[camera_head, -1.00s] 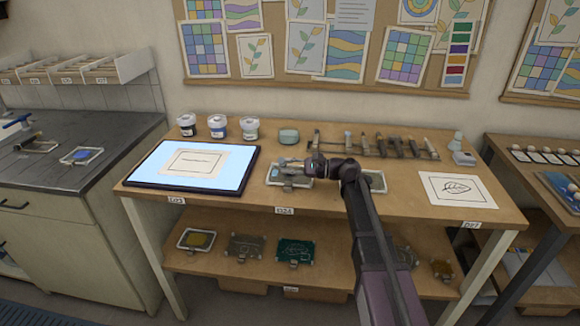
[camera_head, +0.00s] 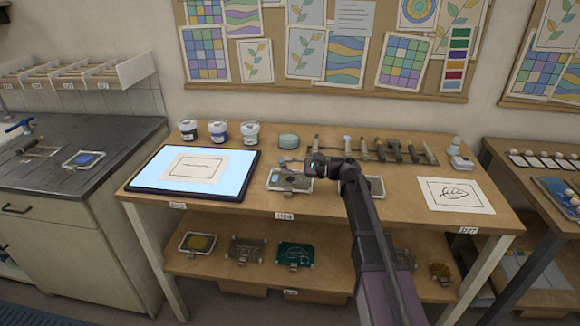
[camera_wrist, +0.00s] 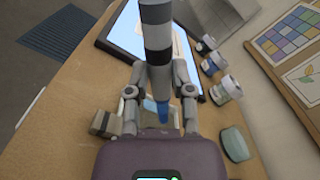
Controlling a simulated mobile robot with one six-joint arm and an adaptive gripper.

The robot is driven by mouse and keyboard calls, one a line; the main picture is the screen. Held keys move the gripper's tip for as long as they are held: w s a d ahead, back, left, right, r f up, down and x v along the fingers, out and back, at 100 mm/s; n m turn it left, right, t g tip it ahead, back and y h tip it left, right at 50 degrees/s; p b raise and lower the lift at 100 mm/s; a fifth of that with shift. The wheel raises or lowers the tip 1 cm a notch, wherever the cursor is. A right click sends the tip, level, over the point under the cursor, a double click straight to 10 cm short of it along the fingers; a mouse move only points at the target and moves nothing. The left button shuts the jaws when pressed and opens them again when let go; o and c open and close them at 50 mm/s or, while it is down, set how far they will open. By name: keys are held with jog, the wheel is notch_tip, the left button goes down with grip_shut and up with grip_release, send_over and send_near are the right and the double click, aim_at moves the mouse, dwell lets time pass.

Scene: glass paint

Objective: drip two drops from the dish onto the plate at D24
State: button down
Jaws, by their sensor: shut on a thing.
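In the head view my gripper (camera_head: 290,162) is over the far edge of a small plate with a clip (camera_head: 291,183), behind the label D24 (camera_head: 285,216). My arm partly hides another plate (camera_head: 377,184) to its right.
A lit panel (camera_head: 138,180) lies left of the plate. Several lidded jars (camera_head: 218,131) stand behind it. A row of tools (camera_head: 380,151) lies at the back right. A leaf drawing (camera_head: 455,194) lies at the right, with bare tabletop beside it.

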notch_tip(320, 180, up, 4)
jog(key=p, duration=0.3)
jog(key=shift+p, duration=0.35)
